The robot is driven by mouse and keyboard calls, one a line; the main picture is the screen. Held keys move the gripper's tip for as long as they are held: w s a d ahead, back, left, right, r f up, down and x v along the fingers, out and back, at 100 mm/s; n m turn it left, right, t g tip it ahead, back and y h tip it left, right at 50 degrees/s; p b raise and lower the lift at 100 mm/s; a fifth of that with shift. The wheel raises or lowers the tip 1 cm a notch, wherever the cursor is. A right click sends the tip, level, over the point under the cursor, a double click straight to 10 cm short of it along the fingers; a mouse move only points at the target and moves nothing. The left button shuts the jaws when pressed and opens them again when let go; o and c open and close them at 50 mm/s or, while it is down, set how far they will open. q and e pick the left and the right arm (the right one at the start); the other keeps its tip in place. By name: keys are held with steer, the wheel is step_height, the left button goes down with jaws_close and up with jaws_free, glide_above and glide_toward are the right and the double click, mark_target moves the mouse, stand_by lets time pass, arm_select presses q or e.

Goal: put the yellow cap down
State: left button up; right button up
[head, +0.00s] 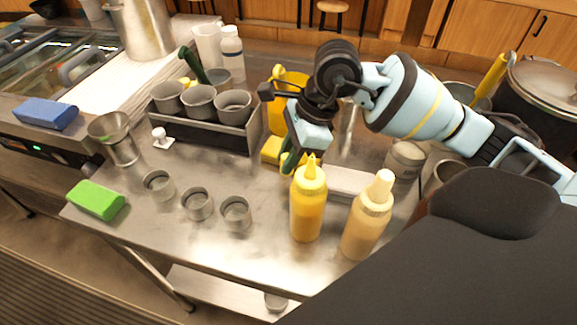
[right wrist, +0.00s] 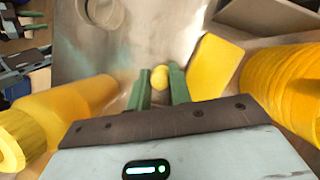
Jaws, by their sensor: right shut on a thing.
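My right gripper (head: 287,170) reaches down over the steel counter, just behind the yellow squeeze bottle (head: 308,208). In the right wrist view its green fingers (right wrist: 160,84) are shut on the small round yellow cap (right wrist: 160,76), which shows between the fingertips. In the head view the cap is hidden or too small to make out. Whether it touches the counter (right wrist: 140,40) I cannot tell.
A yellow block (head: 271,150) lies beside the gripper, and a ribbed yellow container (head: 290,95) stands behind. A tan bottle (head: 367,218) stands at front right. Metal cups (head: 236,213) and a green sponge (head: 96,200) are to the left.

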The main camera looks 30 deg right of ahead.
steer(key=shift+f, duration=1.75)
steer(key=shift+f, duration=0.1)
steer(key=shift+f, duration=0.15)
steer(key=o, duration=0.7)
steer(key=v, duration=1.2)
steer(key=shift+r, duration=0.25)
